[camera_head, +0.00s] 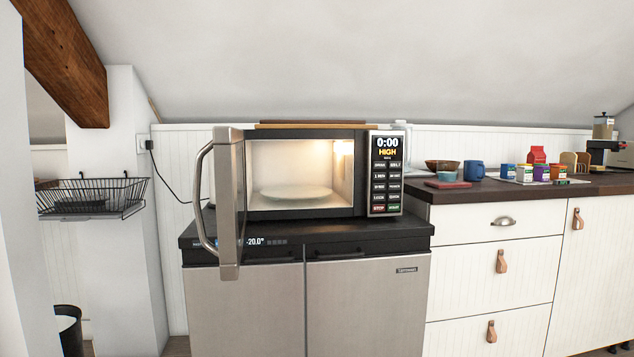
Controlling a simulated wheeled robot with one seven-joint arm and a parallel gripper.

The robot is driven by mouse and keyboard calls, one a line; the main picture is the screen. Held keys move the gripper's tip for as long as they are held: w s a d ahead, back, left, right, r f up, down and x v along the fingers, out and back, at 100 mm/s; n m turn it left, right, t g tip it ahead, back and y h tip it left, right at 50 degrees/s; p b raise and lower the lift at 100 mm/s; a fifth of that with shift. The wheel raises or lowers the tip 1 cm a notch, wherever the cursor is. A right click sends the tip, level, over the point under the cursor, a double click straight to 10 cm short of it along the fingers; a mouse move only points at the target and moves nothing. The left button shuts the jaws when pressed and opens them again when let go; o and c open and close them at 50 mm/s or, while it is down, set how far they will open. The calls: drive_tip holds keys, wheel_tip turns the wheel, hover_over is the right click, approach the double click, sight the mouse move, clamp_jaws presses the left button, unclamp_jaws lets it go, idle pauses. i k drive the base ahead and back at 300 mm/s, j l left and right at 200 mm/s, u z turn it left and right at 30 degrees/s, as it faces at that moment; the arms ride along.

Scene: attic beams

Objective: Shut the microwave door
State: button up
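The microwave (300,218) stands on a black-topped steel appliance in the middle of the head camera view. Its door (230,195) is open, hinged at the left side and swung out toward me, with a curved metal handle (199,200) on its left. The lit inside shows a pale round plate (296,191). The control panel (387,173) on the right reads 0:00 HIGH. My gripper is not in view.
The steel appliance (365,300) fills the lower middle. A black wire basket (92,197) hangs at left, with a dark bin (70,330) below.

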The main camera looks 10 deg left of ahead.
sight(227, 144)
drive_tip(key=i+j+z, duration=0.25)
drive_tip(key=j, duration=0.6)
drive_tip(key=i+j+z, duration=0.1)
drive_tip(key=j+z, duration=0.15)
drive_tip(key=j, duration=0.65)
drive_tip(key=j+z, duration=0.25)
drive_tip(key=j, duration=1.65)
